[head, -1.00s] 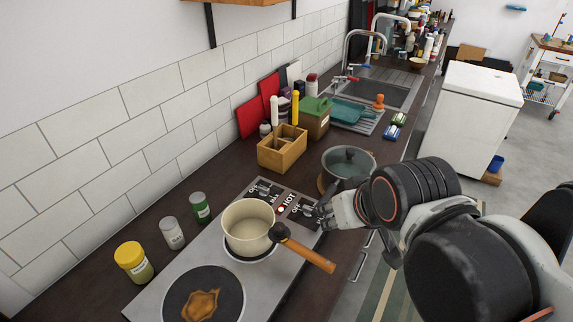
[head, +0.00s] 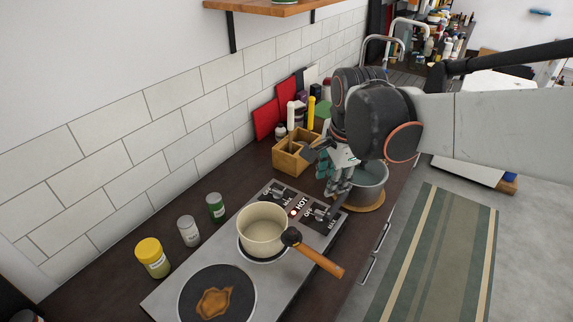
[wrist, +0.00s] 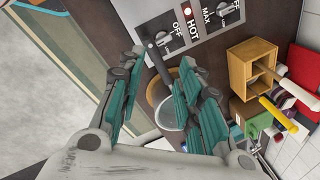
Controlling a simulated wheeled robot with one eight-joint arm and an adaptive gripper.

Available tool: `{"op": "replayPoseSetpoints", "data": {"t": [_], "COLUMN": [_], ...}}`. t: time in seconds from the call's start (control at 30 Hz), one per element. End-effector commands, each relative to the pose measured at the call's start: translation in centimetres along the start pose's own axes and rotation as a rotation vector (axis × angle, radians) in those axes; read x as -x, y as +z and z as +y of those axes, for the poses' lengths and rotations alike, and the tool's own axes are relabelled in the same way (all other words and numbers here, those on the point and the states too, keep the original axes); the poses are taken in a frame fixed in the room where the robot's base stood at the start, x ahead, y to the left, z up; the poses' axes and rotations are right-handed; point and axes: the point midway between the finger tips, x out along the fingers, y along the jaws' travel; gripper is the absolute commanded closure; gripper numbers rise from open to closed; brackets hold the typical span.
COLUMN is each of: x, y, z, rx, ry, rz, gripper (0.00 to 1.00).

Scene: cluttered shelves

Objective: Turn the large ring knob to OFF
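The hob's grey control panel has two knobs beside a red HOT lamp. One knob (head: 320,213) is on the right, near the counter's front edge; it also shows in the wrist view (wrist: 163,41) beside an OFF mark. The other knob (head: 275,197) is nearer the wall and shows at the top of the wrist view (wrist: 229,9). I cannot tell which serves the large ring (head: 217,296), the bigger dark plate with a brown spill.
A wooden box (head: 291,156) stands behind the panel. Several jars (head: 188,230) line the wall side.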

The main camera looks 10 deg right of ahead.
Motion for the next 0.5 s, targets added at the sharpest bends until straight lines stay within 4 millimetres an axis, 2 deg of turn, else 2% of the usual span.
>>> {"op": "replayPoseSetpoints", "data": {"t": [0.03, 0.2, 0.4, 0.5], "x": [-0.4, -2.7, -5.2, -6.0], "y": [-0.2, -0.5, -0.7, -0.7], "z": [-1.3, -3.9, -5.7, -6.1], "rx": [-0.091, -0.438, -0.744, -0.825], "ry": [0.025, 0.120, 0.200, 0.221], "rz": [-0.002, 0.010, 0.048, 0.063], "gripper": [0.68, 0.68, 0.68, 0.68]}}
